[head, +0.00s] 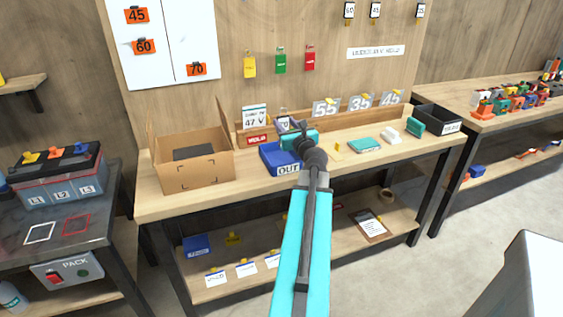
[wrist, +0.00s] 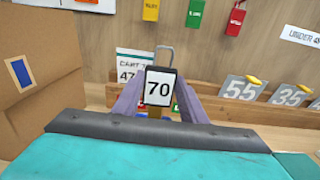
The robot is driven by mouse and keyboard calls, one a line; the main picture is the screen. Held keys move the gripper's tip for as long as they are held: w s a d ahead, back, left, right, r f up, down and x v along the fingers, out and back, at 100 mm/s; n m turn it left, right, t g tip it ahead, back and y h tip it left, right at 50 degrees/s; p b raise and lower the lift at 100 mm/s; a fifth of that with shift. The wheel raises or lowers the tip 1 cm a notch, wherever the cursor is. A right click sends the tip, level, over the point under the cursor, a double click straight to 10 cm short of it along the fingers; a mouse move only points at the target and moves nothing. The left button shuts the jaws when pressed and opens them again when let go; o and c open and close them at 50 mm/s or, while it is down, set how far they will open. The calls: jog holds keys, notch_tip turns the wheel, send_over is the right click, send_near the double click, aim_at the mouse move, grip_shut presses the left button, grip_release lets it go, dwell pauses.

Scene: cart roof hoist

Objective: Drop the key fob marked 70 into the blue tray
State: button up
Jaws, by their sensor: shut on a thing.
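The key fob marked 70 (wrist: 159,88) is a white card in a dark frame with a metal loop on top. It is upright between the two grey-purple fingers of my gripper (wrist: 157,104), which is shut on it. In the head view the fob (head: 284,124) is partly hidden by my gripper (head: 291,127). The blue tray (head: 269,161), marked OUT, sits on the bench. In the head view my gripper and wrist overlap the tray's right part. The fob appears above the tray's back area; its exact height is unclear.
An open cardboard box (head: 192,171) stands left of the tray. Behind it are a 47 V card (head: 255,117) and a wooden rail with number plates 55, 35 and 45. A teal item (head: 365,145) and a black bin (head: 437,119) lie to the right.

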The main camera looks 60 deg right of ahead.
jog(key=shift+f+b, duration=2)
jog(key=shift+f, duration=0.45)
jog(key=o, duration=1.3)
jog(key=shift+c, duration=0.2)
jog(key=shift+s+a, duration=0.1)
jog(key=shift+s, duration=0.05)
